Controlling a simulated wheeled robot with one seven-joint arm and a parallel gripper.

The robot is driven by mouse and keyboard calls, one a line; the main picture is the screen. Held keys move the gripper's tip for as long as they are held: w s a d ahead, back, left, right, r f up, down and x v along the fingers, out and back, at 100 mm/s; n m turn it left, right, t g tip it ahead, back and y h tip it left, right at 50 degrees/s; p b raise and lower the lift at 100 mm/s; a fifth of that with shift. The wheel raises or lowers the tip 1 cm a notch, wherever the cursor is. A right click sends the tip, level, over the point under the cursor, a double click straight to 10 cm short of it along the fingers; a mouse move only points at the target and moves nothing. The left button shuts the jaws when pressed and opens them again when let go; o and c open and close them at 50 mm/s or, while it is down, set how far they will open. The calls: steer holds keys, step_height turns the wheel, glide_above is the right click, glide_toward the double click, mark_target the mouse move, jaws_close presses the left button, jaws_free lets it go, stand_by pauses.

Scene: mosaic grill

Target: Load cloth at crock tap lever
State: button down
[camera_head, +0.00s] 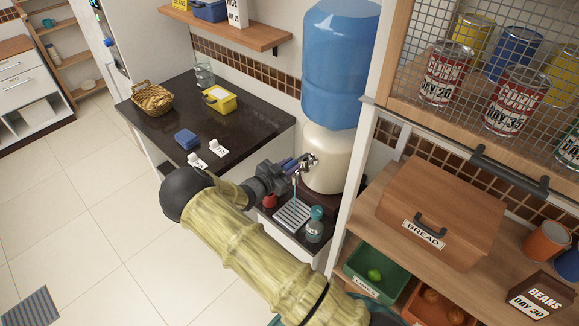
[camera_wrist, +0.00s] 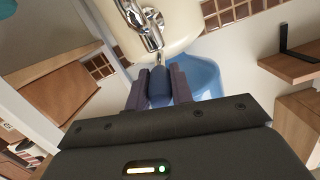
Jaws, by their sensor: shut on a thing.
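The cream crock (camera_head: 330,158) stands under a big blue water bottle (camera_head: 341,60). Its chrome tap (camera_head: 311,160) faces my arm, and a thin bluish stream seems to fall from it to the slatted drip tray (camera_head: 293,215). My gripper (camera_head: 293,165) is at the tap. In the wrist view its fingers (camera_wrist: 158,88) are shut on the dark blue tap lever (camera_wrist: 160,84), which meets the chrome tap (camera_wrist: 150,30). I see no certain cloth; a small blue block (camera_head: 187,139), perhaps a folded cloth or sponge, lies on the dark counter (camera_head: 245,128).
A red cup (camera_head: 270,201) and a teal-capped bottle (camera_head: 315,225) flank the drip tray. A bread box (camera_head: 440,210) and a mesh-fronted can cabinet (camera_head: 480,90) stand at right. A wicker basket (camera_head: 152,99) and yellow box (camera_head: 220,100) sit on the counter.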

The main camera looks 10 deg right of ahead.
steer(key=c, duration=1.2)
jaws_free()
steer(key=shift+c, duration=0.2)
steer(key=shift+s+a+b, duration=0.2)
steer(key=shift+a+b, duration=0.1)
steer(key=shift+a, duration=0.1)
steer(key=b+v, duration=0.5)
steer(key=v, duration=1.1)
steer(key=shift+s+a, duration=0.2)
